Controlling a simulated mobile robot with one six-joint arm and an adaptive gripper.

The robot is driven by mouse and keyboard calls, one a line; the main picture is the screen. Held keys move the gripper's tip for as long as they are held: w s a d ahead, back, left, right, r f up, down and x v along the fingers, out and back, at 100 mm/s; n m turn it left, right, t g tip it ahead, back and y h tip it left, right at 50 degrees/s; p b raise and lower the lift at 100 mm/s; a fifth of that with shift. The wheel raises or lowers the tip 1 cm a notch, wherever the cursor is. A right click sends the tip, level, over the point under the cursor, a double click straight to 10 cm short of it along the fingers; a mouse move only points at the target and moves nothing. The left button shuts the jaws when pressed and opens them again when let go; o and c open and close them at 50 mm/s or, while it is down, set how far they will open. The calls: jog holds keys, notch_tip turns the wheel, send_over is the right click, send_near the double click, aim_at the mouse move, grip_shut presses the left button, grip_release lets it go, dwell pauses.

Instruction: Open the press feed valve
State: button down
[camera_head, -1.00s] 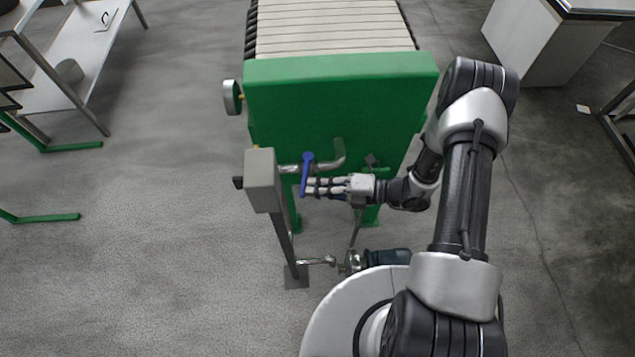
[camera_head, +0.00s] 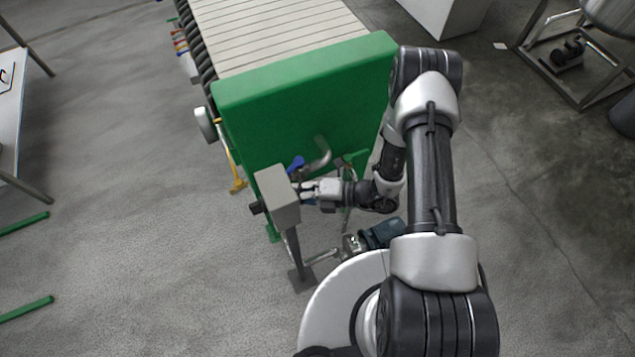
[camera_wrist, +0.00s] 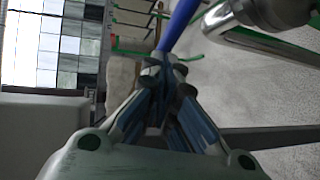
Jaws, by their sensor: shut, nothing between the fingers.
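The press feed valve's blue lever (camera_head: 296,164) sits on a metal pipe (camera_head: 321,155) in front of the green press end plate (camera_head: 305,100). In the wrist view the blue lever (camera_wrist: 179,25) rises just beyond my fingertips, with the shiny pipe (camera_wrist: 265,42) to its right. My gripper (camera_head: 303,190) is shut and empty, just below the lever in the head view. In the wrist view my gripper's fingertips (camera_wrist: 165,75) are together at the lower end of the lever; I cannot tell whether they touch it. The lower part of the lever is hidden.
A grey box on a post (camera_head: 277,194) stands immediately left of my gripper, leaving little room there. A pump (camera_head: 378,236) with a short pipe lies low near my base. Open floor (camera_head: 130,240) extends to the left.

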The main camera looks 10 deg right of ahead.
jog(key=shift+w+a, duration=0.35)
jog(key=shift+a, duration=0.25)
dwell(0.3)
jog(key=v, duration=1.2)
jog(key=shift+r, duration=0.2)
